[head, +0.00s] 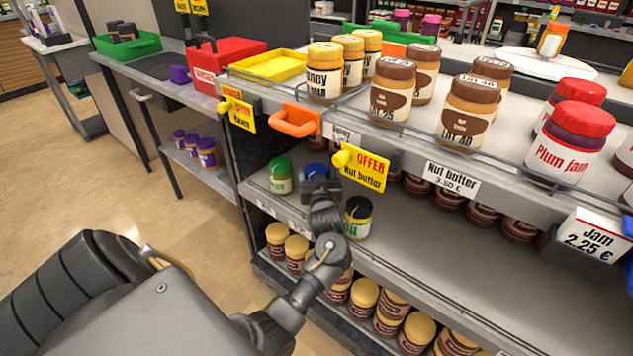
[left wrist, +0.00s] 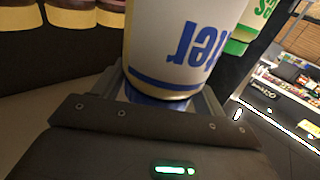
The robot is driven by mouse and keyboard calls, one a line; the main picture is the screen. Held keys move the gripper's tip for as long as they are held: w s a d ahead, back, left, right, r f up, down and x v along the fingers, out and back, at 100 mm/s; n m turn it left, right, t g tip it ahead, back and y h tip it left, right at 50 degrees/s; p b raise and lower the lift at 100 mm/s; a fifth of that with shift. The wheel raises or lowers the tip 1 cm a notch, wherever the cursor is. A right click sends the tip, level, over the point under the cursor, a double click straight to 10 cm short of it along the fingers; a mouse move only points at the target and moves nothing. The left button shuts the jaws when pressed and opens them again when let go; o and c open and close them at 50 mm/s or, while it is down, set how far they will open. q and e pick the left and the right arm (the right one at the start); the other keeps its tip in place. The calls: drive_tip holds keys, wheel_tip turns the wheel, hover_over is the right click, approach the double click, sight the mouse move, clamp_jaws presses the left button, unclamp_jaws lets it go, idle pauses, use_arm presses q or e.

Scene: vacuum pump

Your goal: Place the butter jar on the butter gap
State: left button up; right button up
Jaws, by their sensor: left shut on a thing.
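The butter jar has a blue lid and shows in the head view (head: 316,170), at the middle shelf of the rack, largely covered by my gripper. In the left wrist view the butter jar (left wrist: 185,40) is white with blue letters ending in "ter", seen upside down. My left gripper (head: 320,186) is shut on it at the blue-lid end, and the fingers (left wrist: 165,95) lie on both sides. A green-lidded jar (head: 280,176) stands to its left and a black-lidded jar (head: 357,217) to its right. I cannot tell whether the butter jar touches the shelf. My right gripper is not in view.
The top shelf's front edge, a yellow offer sign (head: 362,168) and an orange hook (head: 294,122) hang close above my gripper. Yellow-lidded jars (head: 364,293) fill the bottom shelf.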

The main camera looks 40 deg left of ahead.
use_arm(q)
drive_tip(key=shift+f, duration=1.1)
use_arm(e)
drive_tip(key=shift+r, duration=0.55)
use_arm(q)
drive_tip(key=shift+f, duration=0.1)
